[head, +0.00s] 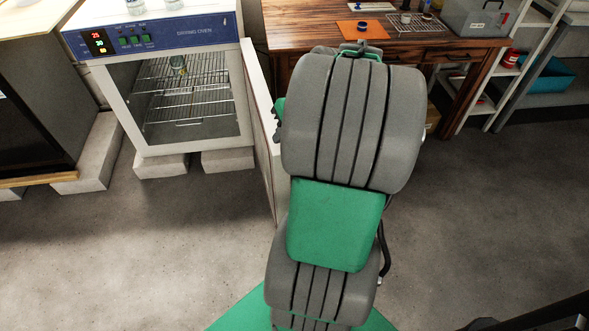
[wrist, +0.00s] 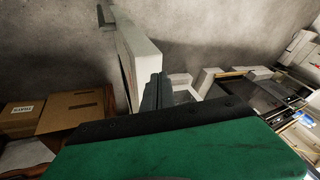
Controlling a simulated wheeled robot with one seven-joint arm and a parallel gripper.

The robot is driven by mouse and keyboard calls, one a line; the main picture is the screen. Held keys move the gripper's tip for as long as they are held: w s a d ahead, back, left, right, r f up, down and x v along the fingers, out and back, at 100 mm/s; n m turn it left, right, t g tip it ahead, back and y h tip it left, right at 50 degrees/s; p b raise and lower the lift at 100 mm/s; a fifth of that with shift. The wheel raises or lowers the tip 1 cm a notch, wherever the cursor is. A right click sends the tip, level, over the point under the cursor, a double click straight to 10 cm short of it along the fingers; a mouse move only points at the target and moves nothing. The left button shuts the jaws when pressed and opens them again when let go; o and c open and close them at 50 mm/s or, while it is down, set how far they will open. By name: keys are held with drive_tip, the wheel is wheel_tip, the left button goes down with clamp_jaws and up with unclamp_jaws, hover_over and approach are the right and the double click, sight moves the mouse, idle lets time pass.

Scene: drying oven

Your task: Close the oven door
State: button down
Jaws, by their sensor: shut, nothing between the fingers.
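The drying oven (head: 165,30) stands at the upper left of the head view, with a blue control panel and a lit display. Its door (head: 258,130) stands wide open, seen nearly edge-on, reaching from the oven's right side towards me. In the wrist view my gripper (wrist: 157,90) is shut and empty, beside a pale upright panel that looks like the door (wrist: 143,50). Whether they touch I cannot tell. In the head view my arm hides the gripper.
A wooden table (head: 400,30) with an orange mat (head: 362,29) and a grey case (head: 480,18) stands behind my arm. A dark cabinet (head: 40,90) is left of the oven. Cardboard boxes (wrist: 75,112) show in the wrist view. The floor (head: 130,240) before the oven is clear.

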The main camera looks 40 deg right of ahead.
drive_tip(key=s+d+f+m+t+b, duration=0.1)
drive_tip(key=s+d+f, duration=0.2)
drive_tip(key=d, duration=0.3)
drive_tip(key=s+d+f+t+b, duration=0.1)
drive_tip(key=s+d+f+b, duration=0.1)
drive_tip(key=s+d+f, duration=0.3)
drive_tip(key=w+a+f+b, duration=0.2)
drive_tip(key=w+a+f, duration=0.3)
drive_tip(key=w, duration=0.3)
drive_tip(key=shift+w+a+f, duration=0.2)
drive_tip(key=shift+w+a, duration=0.1)
